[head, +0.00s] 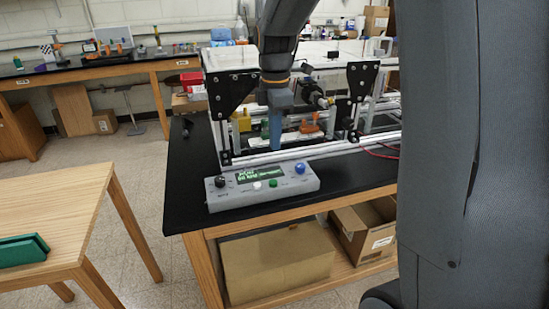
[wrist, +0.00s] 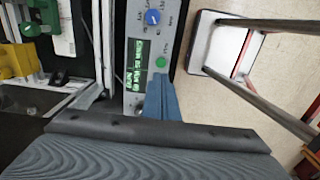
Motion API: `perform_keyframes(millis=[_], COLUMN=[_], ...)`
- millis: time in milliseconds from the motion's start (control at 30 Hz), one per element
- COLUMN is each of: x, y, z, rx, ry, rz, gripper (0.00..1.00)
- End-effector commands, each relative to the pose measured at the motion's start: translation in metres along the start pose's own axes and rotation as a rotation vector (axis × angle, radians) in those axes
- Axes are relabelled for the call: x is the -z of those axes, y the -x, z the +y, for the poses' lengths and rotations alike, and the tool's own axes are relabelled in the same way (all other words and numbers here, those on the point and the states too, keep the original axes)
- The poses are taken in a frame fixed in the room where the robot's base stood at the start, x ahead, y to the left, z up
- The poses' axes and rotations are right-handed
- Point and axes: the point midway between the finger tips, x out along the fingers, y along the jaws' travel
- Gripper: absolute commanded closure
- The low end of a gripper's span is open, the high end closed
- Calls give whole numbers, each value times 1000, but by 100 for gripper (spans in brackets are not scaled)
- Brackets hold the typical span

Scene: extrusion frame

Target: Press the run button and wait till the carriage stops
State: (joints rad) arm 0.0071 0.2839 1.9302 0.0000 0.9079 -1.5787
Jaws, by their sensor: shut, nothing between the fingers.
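A grey control box (head: 262,186) lies on the black bench top in front of the extrusion frame (head: 290,152). It has a lit green display (head: 258,174), a white button (head: 257,185), a green button (head: 272,183) and a blue knob (head: 299,168). Labels are too small to read, so which button is run is unclear. My gripper (head: 276,146) points down, its blue fingers shut and empty. In the wrist view the fingertips (wrist: 160,80) appear just beside the green button (wrist: 160,63); contact cannot be told. The white button is not visible there. I cannot single out the carriage.
Black brackets (head: 230,92) and rails stand behind the box, with yellow, green and orange parts among them. Red wires (head: 380,151) lie at the right. A wooden table (head: 60,205) with a green case (head: 22,250) stands at the left; open floor lies between.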

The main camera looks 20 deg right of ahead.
Motion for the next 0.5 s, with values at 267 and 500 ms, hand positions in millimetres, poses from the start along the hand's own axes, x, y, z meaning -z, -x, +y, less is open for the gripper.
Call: perform_keyframes(millis=[267, 500], x=[0, 0], y=[20, 21], z=[1, 1], rx=[0, 0], ry=[0, 0], rz=[0, 0], gripper=[100, 100])
